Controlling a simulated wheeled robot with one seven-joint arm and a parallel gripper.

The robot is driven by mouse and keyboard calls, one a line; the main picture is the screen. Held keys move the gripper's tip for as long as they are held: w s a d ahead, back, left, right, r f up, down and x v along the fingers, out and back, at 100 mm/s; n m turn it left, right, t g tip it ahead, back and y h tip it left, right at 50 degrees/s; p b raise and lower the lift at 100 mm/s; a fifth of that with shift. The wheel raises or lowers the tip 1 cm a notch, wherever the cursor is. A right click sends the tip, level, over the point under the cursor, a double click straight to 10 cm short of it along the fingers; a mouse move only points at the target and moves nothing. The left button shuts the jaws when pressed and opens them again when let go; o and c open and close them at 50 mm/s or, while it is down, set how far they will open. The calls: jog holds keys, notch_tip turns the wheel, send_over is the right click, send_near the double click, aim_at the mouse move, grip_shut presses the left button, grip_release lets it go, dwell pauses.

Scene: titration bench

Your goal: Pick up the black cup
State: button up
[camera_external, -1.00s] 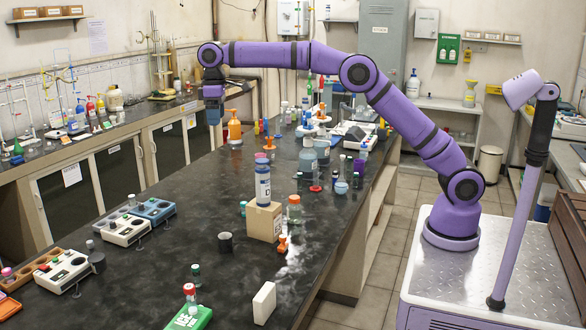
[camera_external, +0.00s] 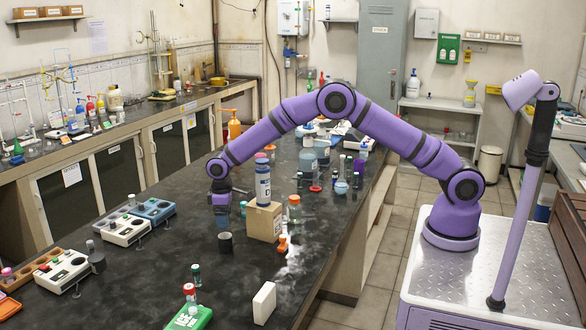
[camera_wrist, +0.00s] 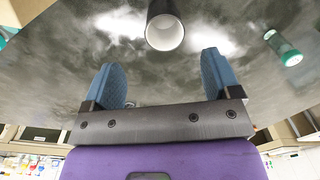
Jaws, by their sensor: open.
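The black cup (camera_external: 225,242) stands on the dark bench top, left of a cardboard box. In the wrist view the cup (camera_wrist: 164,30) shows its pale inside and dark outer wall, just beyond the gap between the fingers. My gripper (camera_external: 222,212) is above the bench, just behind and above the cup, pointing down. In the wrist view its two blue fingers (camera_wrist: 160,80) are wide apart with nothing between them. I see no contact with the cup.
The cardboard box (camera_external: 264,222) carries a white-and-blue bottle (camera_external: 263,182) close to the right of my gripper. A teal-capped vial (camera_wrist: 290,55) lies off to the right in the wrist view. The bench (camera_external: 150,275) left and in front of the cup is mostly clear.

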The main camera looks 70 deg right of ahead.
aim_at(227, 243)
notch_tip(227, 243, down, 6)
jog(key=shift+a+r, duration=0.1)
jog(key=shift+r, duration=0.1)
jog(key=f, duration=0.5)
jog(key=shift+s+a, duration=0.2)
jog(key=shift+s, duration=0.1)
jog(key=c, duration=1)
